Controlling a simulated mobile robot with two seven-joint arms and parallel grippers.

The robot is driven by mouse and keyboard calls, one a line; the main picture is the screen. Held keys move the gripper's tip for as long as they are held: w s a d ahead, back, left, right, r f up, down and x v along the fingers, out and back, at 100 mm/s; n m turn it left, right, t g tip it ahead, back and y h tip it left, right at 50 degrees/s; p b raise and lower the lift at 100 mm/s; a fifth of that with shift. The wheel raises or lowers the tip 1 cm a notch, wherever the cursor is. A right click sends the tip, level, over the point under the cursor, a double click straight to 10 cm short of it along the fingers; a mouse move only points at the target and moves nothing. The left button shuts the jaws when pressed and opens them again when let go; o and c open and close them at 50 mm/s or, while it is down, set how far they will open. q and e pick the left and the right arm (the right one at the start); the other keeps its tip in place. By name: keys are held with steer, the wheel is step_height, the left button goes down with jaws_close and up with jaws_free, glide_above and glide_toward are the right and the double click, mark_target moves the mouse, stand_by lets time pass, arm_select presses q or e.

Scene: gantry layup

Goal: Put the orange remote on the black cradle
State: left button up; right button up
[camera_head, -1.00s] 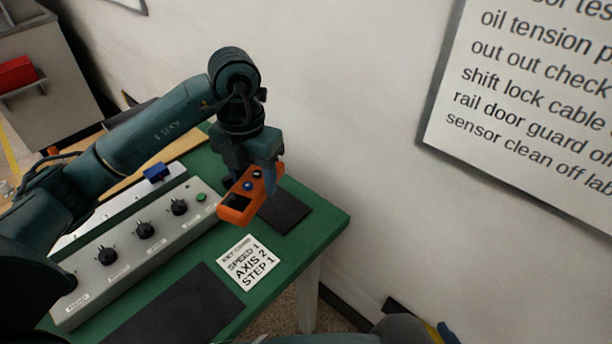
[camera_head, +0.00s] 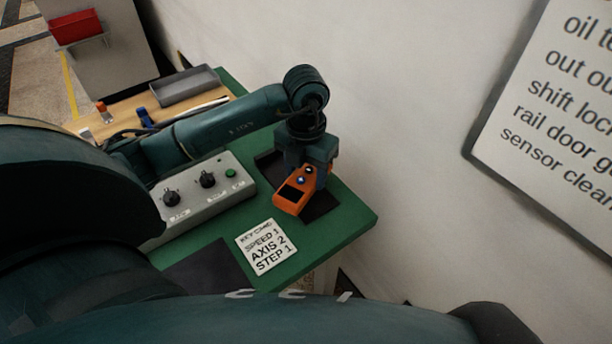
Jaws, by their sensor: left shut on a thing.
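The orange remote (camera_head: 290,199) has a dark screen and small buttons, one blue. My left gripper (camera_head: 308,178) comes down from above and is shut on it. The remote is tilted, its screen end toward the lower left. A flat black piece, which looks like the black cradle (camera_head: 321,206), lies on the green table by the right edge, behind and below the remote. The remote and gripper hide much of it. I cannot tell whether the remote touches it. My right gripper is not in view.
A grey control box (camera_head: 225,187) with black knobs and a green button stands left of the remote. A white printed card (camera_head: 265,247) lies in front, with a dark mat (camera_head: 212,268) beside it. A grey tray (camera_head: 187,85) is at the back. A wall stands at the right.

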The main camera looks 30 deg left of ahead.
mark_target(306, 175)
arm_select(q)
step_height(306, 175, down, 2)
steer(key=o, duration=1.2)
steer(key=shift+f, duration=0.1)
steer(key=shift+o, duration=0.2)
steer(key=shift+r, duration=0.3)
step_height(306, 175, up, 12)
steer(key=shift+f, duration=0.15)
